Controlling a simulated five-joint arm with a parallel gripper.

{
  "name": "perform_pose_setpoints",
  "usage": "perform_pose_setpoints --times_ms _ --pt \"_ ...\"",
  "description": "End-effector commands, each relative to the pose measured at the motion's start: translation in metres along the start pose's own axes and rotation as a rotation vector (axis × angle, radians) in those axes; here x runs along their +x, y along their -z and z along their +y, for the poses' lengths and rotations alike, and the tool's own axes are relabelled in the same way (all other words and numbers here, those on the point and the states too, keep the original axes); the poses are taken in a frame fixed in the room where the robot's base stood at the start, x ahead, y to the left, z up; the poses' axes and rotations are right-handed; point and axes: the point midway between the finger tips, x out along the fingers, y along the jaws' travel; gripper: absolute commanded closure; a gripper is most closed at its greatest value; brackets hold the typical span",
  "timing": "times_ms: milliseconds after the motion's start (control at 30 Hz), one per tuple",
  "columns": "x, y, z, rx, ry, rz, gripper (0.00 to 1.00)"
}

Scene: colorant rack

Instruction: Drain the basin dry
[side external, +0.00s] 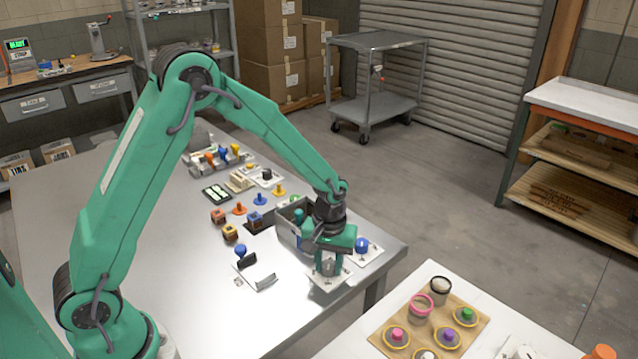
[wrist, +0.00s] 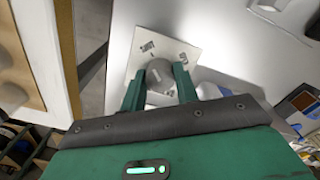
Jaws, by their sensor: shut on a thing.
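My gripper (side external: 328,266) points down near the right edge of the metal table, its two green fingers shut on a grey round knob. In the wrist view the knob (wrist: 159,72) sits between the fingers (wrist: 160,84), above or on a white square plate (wrist: 168,45) with small dark marks. The plate also shows under my gripper in the side view (side external: 322,284). A grey open-topped box (side external: 284,228), which looks like the basin, stands just behind my gripper, partly hidden by it. Whether it holds liquid cannot be seen.
A blue knob on a white plate (side external: 363,246) is right of my gripper. Several coloured pegs and blocks are farther back. A white table with a wooden board (side external: 462,345) is at front right.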

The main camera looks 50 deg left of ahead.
Motion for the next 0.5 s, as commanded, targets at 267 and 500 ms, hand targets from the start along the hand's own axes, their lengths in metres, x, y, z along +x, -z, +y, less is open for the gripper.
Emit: perform_pose_setpoints --times_ms 267,500 --pt "-0.0005 0.0002 -0.0002 0.125 0.000 0.000 0.93" --pt "-0.0005 0.0003 -0.0004 0.317 0.000 0.000 0.93"
